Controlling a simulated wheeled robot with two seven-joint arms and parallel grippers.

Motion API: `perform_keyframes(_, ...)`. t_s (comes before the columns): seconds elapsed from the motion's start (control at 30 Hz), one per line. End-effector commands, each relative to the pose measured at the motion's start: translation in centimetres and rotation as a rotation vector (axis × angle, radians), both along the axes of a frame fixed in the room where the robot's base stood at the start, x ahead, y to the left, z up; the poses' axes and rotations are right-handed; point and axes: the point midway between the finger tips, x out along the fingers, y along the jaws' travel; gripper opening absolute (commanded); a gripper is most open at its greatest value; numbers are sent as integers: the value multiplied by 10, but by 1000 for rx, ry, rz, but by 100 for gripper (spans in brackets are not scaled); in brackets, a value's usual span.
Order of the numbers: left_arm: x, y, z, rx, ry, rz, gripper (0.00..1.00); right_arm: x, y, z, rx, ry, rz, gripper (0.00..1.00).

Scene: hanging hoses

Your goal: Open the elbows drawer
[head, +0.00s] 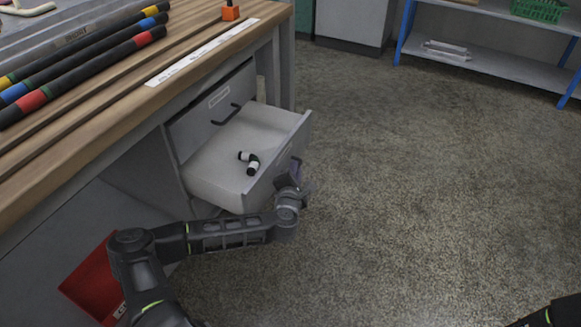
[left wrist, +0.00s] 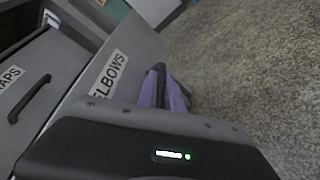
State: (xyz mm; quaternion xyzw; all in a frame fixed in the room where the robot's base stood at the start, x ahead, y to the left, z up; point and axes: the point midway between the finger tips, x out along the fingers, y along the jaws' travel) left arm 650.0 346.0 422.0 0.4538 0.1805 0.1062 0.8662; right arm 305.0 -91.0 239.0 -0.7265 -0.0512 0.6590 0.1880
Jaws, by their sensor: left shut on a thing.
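The elbows drawer (head: 217,168) stands pulled out of the bench, its grey box open to view. A black-and-white elbow piece (head: 251,161) lies inside it. In the left wrist view the drawer's front (left wrist: 125,52) carries a white label reading "ELBOWS" (left wrist: 108,75). My left gripper (head: 294,172) is at the outer face of that front, with purple fingers shut on the dark handle (left wrist: 155,84). The fingers (left wrist: 168,92) partly hide the handle. My right gripper is out of view; only a bit of my right arm shows at the lower right corner.
A closed drawer with a dark handle (head: 226,115) sits above the open one. Striped hoses (head: 80,60) and an orange block (head: 230,12) lie on the wooden bench top (head: 110,105). A red bin (head: 94,282) is below. The floor (head: 420,170) to the right is clear.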

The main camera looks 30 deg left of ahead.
Motion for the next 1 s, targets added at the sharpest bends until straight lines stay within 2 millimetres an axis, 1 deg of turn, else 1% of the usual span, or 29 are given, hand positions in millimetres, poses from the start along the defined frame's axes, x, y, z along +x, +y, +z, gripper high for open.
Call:
perform_keyframes(0.33, -1, 0, -2, -1, 3, 3, 0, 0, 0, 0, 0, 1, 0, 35)
perform_keyframes(0.37, -1, 0, -2, -1, 3, 3, 13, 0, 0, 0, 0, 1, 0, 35)
perform_keyframes(0.43, -1, 0, -2, -1, 3, 3, 19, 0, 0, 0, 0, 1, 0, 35)
perform_keyframes(0.47, -1, 0, -1, -1, 3, 3, 20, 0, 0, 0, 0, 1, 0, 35)
perform_keyframes(0.77, -2, -1, 1, 0, 1, 0, 20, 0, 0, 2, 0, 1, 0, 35)
perform_keyframes(0.87, -9, -4, 3, -2, 1, -1, 20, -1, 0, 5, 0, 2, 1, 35)
perform_keyframes(1.0, -27, -11, 9, -2, 2, -1, 20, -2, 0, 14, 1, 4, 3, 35)
